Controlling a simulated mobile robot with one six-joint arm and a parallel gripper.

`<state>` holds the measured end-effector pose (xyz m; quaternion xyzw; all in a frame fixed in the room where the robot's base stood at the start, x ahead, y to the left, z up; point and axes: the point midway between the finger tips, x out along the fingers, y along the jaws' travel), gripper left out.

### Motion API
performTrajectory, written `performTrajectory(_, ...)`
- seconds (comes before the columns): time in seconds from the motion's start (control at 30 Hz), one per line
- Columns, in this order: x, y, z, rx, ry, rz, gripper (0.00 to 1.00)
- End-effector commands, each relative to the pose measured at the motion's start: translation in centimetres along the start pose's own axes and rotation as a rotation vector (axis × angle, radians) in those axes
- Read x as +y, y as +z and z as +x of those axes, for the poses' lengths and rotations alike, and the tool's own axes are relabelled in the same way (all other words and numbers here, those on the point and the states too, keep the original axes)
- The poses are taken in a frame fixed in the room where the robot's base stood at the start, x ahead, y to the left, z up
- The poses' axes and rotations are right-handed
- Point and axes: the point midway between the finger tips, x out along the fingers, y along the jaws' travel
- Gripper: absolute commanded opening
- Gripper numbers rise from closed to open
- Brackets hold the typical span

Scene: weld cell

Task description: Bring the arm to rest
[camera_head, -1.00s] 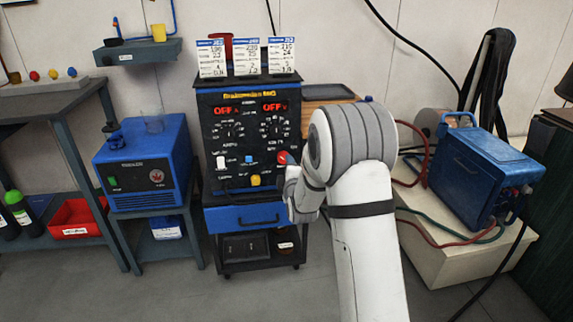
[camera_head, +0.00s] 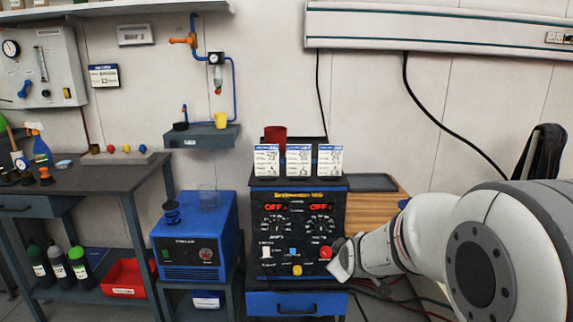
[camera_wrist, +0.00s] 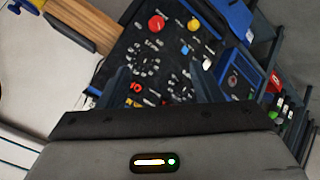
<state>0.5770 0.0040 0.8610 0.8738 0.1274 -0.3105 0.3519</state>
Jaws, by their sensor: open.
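My arm reaches in from the lower right of the head view, its white and grey links covering that corner. Its wrist end is beside the right edge of the black-and-blue welding power source (camera_head: 296,240), close to the red button (camera_head: 326,252). In the wrist view, my gripper (camera_wrist: 165,85) shows two dark fingers apart, with nothing held between them. The power source's panel (camera_wrist: 165,60) with its knobs and red displays lies beyond the fingers, appearing upside down. The fingertips are not clear in the head view. Both displays read OFF.
A blue machine (camera_head: 195,240) with a clear cup on top stands left of the power source. A workbench (camera_head: 100,172) with bottles and a red bin (camera_head: 128,277) is at the left. A wooden box (camera_head: 370,205) sits behind the panel. Cables run below my arm.

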Motion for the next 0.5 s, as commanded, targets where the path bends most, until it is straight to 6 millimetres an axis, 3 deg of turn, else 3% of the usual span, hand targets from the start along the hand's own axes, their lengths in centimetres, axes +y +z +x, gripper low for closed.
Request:
performTrajectory(0.03,1.1,-1.1,-4.3,-0.037,-0.037,0.069,0.59)
performTrajectory(0.3,-0.4,0.6,-20.5,-0.352,-0.203,0.462,0.59)
performTrajectory(0.4,-1.2,1.5,-25.5,-0.464,-0.231,0.580,0.59)
performTrajectory(0.5,-2.0,2.4,-29.0,-0.552,-0.244,0.664,0.59)
